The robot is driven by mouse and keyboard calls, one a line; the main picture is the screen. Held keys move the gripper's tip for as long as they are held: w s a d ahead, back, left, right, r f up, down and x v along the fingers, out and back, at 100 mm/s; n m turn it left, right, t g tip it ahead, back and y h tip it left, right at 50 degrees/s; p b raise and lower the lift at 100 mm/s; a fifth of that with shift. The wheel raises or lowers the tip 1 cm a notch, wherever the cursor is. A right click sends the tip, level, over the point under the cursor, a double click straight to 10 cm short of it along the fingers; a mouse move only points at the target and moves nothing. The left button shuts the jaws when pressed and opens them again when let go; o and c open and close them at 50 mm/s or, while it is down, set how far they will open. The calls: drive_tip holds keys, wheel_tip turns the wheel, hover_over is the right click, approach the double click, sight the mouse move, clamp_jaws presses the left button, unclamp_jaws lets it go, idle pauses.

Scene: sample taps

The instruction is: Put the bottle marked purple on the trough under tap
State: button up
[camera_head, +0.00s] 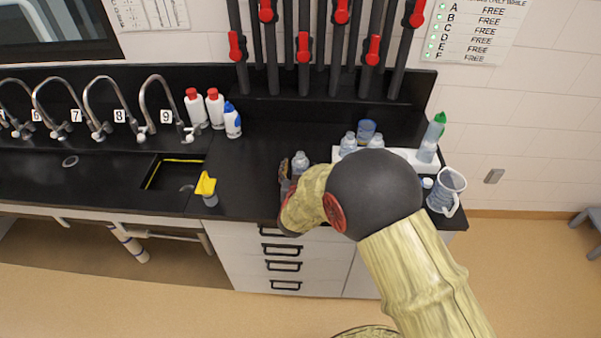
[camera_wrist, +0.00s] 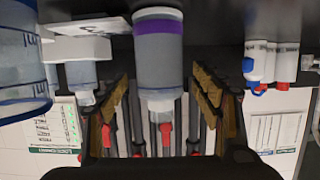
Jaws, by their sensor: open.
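A clear bottle with a purple band (camera_wrist: 158,40) hangs inverted in the upside-down wrist view. It also shows in the head view (camera_head: 301,160), standing on the black counter. My gripper (camera_wrist: 159,98) is open, with one finger on each side of the bottle and a visible gap to each. In the head view my arm hides most of the gripper. Several black pipes with red-handled taps (camera_head: 304,48) run down the back wall. A black ledge (camera_head: 330,112) lies beneath them; I cannot tell its inner shape.
A white rack (camera_head: 402,155) with clear bottles, a green-capped bottle (camera_head: 432,137) and a jug (camera_head: 447,190) stand at right. White red-capped bottles (camera_head: 205,108), a blue-capped bottle (camera_head: 232,121), a yellow-topped item (camera_head: 207,188) and a sink (camera_head: 172,173) are at left. The counter between is clear.

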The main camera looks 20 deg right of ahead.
drive_tip(key=shift+x, duration=0.95)
drive_tip(key=c, duration=1.1)
drive_tip(key=shift+c, duration=1.3)
